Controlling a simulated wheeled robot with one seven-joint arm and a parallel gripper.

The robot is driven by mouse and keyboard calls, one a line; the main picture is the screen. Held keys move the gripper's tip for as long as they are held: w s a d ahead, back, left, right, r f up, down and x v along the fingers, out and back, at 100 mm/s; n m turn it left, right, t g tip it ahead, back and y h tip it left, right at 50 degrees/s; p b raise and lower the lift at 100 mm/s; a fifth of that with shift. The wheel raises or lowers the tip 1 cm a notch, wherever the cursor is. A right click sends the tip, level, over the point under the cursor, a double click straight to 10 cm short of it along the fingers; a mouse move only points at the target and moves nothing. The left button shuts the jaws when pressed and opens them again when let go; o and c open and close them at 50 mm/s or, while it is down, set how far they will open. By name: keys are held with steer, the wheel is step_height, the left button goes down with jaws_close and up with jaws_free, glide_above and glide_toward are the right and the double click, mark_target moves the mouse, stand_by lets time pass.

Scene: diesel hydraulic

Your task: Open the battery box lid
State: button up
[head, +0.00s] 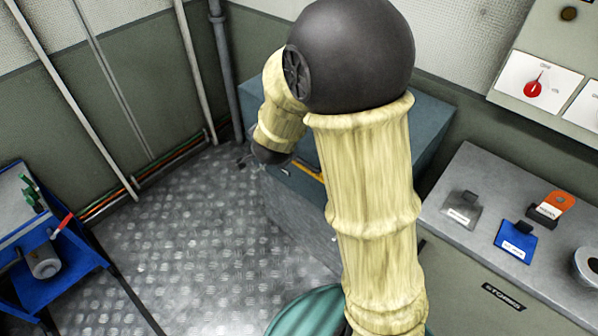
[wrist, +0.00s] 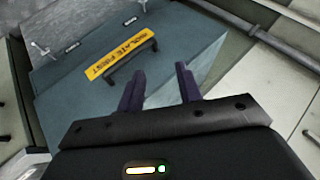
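The battery box (head: 430,115) is a blue-grey chest by the wall, largely hidden behind my arm in the head view. Its lid (wrist: 190,45) looks shut in the wrist view. It carries a yellow label (wrist: 122,54) with black lettering and a black bar handle (wrist: 130,62) beside it. The yellow label (head: 310,172) shows partly in the head view. My gripper (wrist: 158,78) is open, with two dark purple fingers apart and nothing between them. The handle lies beyond and left of the fingertips, apparently not between them. Any contact cannot be told.
A grey cabinet (head: 465,165) with tags and a tape roll stands to the right, below a panel with a red switch (head: 533,89). A blue bench (head: 60,265) stands at the left. Pipes (head: 225,65) run up the wall. The metal floor (head: 200,240) between is clear.

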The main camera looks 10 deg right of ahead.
mark_target(298, 161)
steer(key=w+a+f+m+t+h+b, duration=0.2)
steer(key=w+f+m+h+b, duration=0.3)
steer(key=f+m, duration=0.3)
steer(key=s+a+f+m+g+h+b, duration=0.2)
steer(key=s+f+m+h+b, duration=0.3)
steer(key=m, duration=0.4)
steer(key=shift+s+a+f+h+b, duration=0.2)
steer(key=shift+s+f+h+b, duration=0.35)
steer(key=shift+h, duration=0.35)
steer(key=shift+w, duration=0.1)
steer(key=x, duration=1.7)
steer(key=shift+w+d+b, duration=0.15)
steer(key=shift+d+b, duration=0.1)
steer(key=shift+b, duration=0.05)
jaws_close()
